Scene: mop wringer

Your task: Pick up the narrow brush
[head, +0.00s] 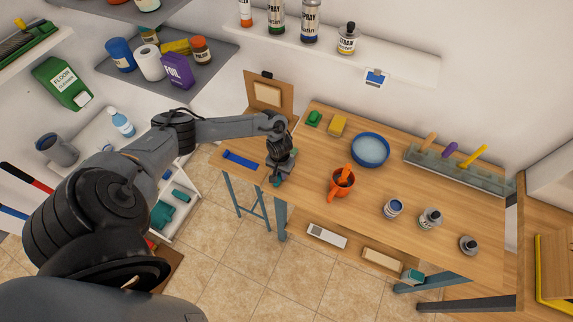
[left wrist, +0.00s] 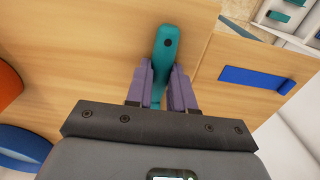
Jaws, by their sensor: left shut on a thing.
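A teal handle with a dark hole near its rounded end, taken to be the narrow brush (left wrist: 166,45), sits between the fingers of my left gripper (left wrist: 161,85) in the left wrist view. The fingers are shut on it from both sides. Its far part and any bristles are hidden by the gripper. In the head view my left gripper (head: 280,170) is low over the left end of the wooden table (head: 310,215), and only a bit of teal shows beneath it. I cannot tell whether the brush touches the table. My right gripper is not in view.
A blue strip (head: 242,160) lies on the wood left of the gripper. An orange pot (head: 341,181), a blue bowl (head: 370,150), a yellow sponge (head: 338,125) and a green block (head: 314,118) stand to the right. Several bottles and a handled rack (head: 460,170) stand farther right.

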